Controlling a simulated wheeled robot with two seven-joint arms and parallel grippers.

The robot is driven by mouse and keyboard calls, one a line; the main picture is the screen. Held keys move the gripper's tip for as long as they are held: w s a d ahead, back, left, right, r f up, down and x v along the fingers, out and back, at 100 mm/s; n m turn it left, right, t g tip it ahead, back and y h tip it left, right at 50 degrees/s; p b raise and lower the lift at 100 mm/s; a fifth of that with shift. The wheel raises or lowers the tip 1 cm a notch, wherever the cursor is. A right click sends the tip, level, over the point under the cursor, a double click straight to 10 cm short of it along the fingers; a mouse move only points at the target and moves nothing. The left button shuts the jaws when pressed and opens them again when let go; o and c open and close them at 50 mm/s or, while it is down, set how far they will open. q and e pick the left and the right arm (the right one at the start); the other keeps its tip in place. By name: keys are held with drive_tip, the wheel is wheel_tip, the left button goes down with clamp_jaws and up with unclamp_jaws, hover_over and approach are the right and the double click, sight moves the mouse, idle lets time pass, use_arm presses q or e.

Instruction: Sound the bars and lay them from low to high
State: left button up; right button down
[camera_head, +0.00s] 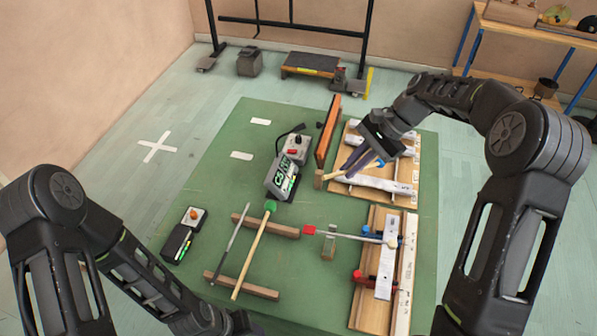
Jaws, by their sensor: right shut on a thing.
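My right gripper (364,162) is above the upper wooden board (410,172), shut on a thin pale stick (338,174). A small tan block shows at the stick's left end. Pale metal bars lie on this board, one along its front (372,183). A green-headed mallet (250,250) and a thin dark rod (232,240) lie across two wooden rests. A red-headed mallet (335,233) lies to their right. My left gripper (240,324) is at the bottom edge, its jaws unclear.
A device with a lit green display (283,180) stands mid-mat, beside a box with a red button (297,145). A brown upright board (327,132) stands near my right gripper. A small dark box (177,243) is at left.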

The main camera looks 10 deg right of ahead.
idle(0.8)
drive_tip(key=s+a+f+n+g+h+b, duration=0.1)
drive_tip(key=s+a+f+n+g+b, duration=0.2)
drive_tip(key=s+n, duration=0.4)
wheel_tip(320, 180, down, 3)
drive_tip(key=shift+s+a+r+n+g+h, duration=0.15)
drive_tip(key=shift+s+n+g+h, duration=0.2)
drive_tip(key=shift+g, duration=0.25)
